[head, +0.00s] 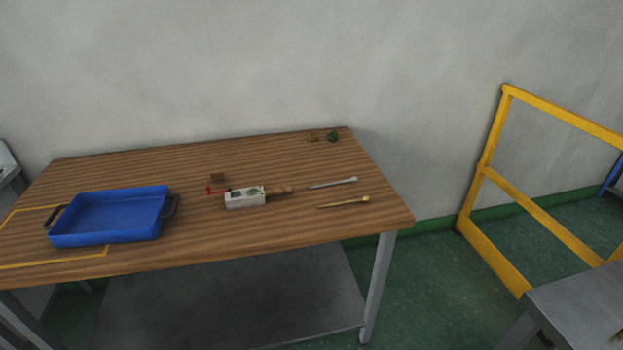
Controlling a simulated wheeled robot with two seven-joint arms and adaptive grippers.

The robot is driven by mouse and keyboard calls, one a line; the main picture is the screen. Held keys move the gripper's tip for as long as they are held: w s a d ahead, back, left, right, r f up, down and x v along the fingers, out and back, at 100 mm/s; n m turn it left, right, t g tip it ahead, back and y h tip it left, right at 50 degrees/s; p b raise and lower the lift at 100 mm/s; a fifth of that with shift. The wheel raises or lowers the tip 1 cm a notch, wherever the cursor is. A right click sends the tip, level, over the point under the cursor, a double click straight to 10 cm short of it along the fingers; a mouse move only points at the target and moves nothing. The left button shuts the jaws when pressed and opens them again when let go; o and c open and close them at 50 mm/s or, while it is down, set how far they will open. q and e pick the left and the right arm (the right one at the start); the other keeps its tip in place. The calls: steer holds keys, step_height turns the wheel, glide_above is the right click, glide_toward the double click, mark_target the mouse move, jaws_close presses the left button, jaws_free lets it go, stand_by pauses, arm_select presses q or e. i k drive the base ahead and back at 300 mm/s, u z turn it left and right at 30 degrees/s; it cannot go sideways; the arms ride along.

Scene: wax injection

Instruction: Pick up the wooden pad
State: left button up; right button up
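A small brown block (217,178), possibly the wooden pad, lies on the wooden table (130,168) behind a small red item (214,190). A light grey, box-like object (245,198) lies just in front, with a brown, wood-coloured piece (280,190) at its right end. I cannot tell for sure which brown piece is the pad. Neither of my grippers shows in the head view.
A blue tray (110,214) with dark handles stands at the table's left. A silver rod (333,183) and a brass-coloured rod (344,202) lie at the right. Small brown (313,137) and green (333,137) items lie at the back right corner. A yellow railing (492,140) stands right.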

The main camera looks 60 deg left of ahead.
mark_target(217, 177)
steer(key=z, duration=0.55)
steer(key=k, duration=1)
steer(key=u, duration=0.65)
